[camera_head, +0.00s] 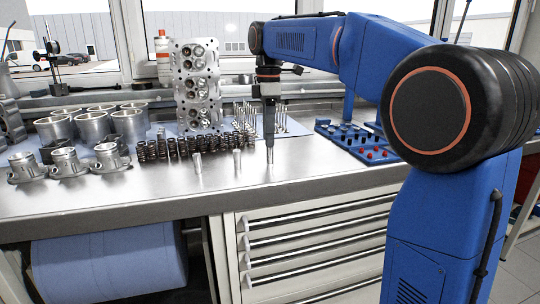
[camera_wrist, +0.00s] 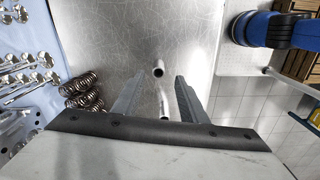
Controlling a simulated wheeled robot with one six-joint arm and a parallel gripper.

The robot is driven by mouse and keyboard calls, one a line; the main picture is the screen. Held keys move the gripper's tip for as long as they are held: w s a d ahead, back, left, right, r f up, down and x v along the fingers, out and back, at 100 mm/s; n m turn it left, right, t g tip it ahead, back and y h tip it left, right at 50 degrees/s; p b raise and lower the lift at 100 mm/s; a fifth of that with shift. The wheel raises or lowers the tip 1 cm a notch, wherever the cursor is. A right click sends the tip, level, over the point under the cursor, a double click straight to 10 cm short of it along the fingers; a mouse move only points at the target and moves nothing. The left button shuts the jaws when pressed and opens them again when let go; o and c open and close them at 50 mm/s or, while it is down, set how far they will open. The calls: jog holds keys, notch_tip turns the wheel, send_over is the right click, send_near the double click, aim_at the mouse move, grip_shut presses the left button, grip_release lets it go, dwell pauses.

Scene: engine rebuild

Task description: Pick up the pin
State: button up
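In the wrist view, one hollow-ended pin (camera_wrist: 158,72) shows in the gap between the tips of my gripper (camera_wrist: 160,76). The fingers are apart with nothing clamped. Whether the tips are level with a pin or above it is hard to tell.
Several coil springs (camera_head: 172,148) stand left of and behind the pins. Cylinder liners (camera_head: 92,126), metal housings (camera_head: 108,158) and a cylinder head (camera_head: 196,85) are farther left and back. A blue tray (camera_head: 362,140) lies to the right. The bench's front strip (camera_head: 150,206) is clear.

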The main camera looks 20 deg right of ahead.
aim_at(270, 154)
jog(key=shift+w+d+f, duration=0.1)
jog(key=shift+d+f, duration=0.05)
jog(key=shift+f, duration=1.1)
jog(key=shift+d+f, duration=0.1)
jog(key=shift+f, duration=1.15)
grip_shut()
